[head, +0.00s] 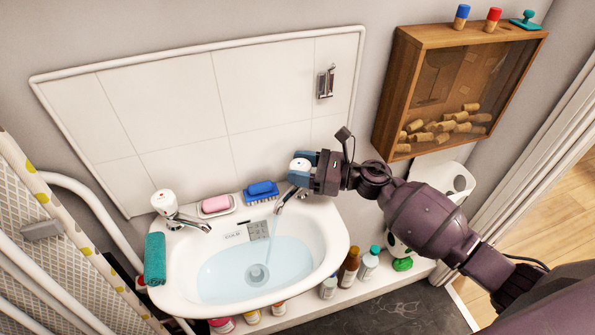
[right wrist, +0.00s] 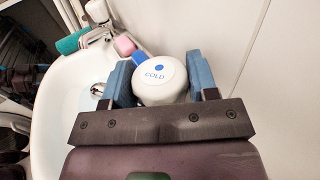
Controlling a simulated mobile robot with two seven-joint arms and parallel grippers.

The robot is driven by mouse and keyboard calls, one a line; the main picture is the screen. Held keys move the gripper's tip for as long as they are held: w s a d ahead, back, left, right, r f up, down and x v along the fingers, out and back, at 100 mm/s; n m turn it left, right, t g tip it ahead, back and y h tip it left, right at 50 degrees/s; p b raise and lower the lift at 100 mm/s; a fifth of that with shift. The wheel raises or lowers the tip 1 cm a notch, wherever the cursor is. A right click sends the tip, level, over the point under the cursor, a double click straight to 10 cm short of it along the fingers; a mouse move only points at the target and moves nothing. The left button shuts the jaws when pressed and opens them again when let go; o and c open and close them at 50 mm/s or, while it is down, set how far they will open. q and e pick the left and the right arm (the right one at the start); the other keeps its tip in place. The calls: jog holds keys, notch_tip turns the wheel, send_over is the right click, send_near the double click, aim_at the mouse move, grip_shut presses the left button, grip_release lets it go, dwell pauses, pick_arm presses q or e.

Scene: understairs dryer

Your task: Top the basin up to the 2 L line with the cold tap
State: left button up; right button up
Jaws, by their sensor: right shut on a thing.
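The white basin (head: 335,240) holds clear bluish water (head: 225,275) over its drain. A small grey marked plate (head: 258,230) is on its back inner wall; its lines are too small to read. The cold tap (head: 283,203) stands at the basin's back right, its spout over the bowl. Its white knob, marked COLD with a blue dot, shows in the right wrist view (right wrist: 158,84). My right gripper (head: 310,168) is shut on this knob, with blue fingers (right wrist: 158,88) on either side. I cannot clearly tell whether water runs from the spout.
Another tap (head: 165,203) with a red mark stands at the back left, near a teal cloth (head: 154,258). Pink soap (head: 215,204) and a blue brush (head: 262,190) lie between the taps. Bottles (head: 349,268) stand right of the basin; a wooden cork box (head: 390,95) hangs above.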

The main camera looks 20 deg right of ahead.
jog(key=shift+f+n+g+y+b, duration=0.5)
jog(key=shift+n+g+b, duration=0.1)
jog(key=shift+g+b, duration=0.15)
jog(key=shift+r+n+g+y+b, duration=0.3)
jog(key=shift+n+g+b, duration=0.3)
jog(key=shift+g, duration=0.35)
jog(key=shift+r, duration=0.1)
jog(key=o, duration=0.9)
jog(key=shift+s+r, duration=0.1)
jog(key=shift+r, duration=0.1)
jog(key=shift+d, duration=0.1)
